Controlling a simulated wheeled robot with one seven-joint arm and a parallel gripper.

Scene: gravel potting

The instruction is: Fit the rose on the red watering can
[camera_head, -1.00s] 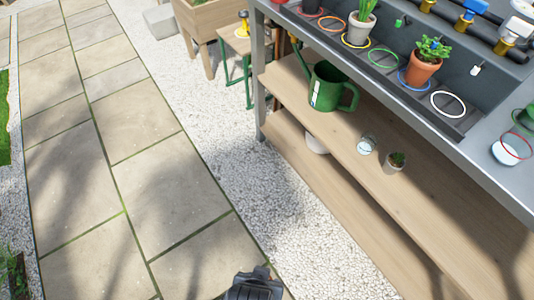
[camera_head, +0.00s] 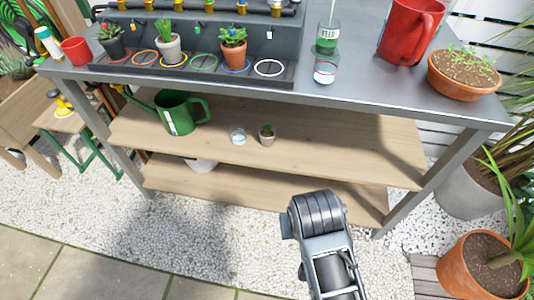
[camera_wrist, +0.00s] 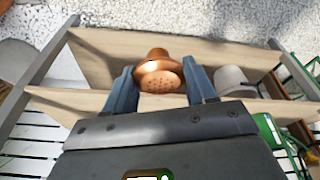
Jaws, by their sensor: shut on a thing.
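The red watering can (camera_head: 408,32) stands upright on the grey bench top at the back right in the head view. Its handle faces right; its top is cut off by the frame edge and I see no spout. The copper-coloured rose (camera_wrist: 158,76) is between the two fingers of my gripper (camera_wrist: 161,82) in the wrist view, its pierced face turned toward the camera. My gripper is shut on it. In the head view my arm is low in front of the bench, and the fingers and rose are hidden.
The bench (camera_head: 340,98) has wooden shelves below. A seedling bowl (camera_head: 463,74) sits right of the red can. A terracotta pot (camera_head: 482,268) stands at lower right.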

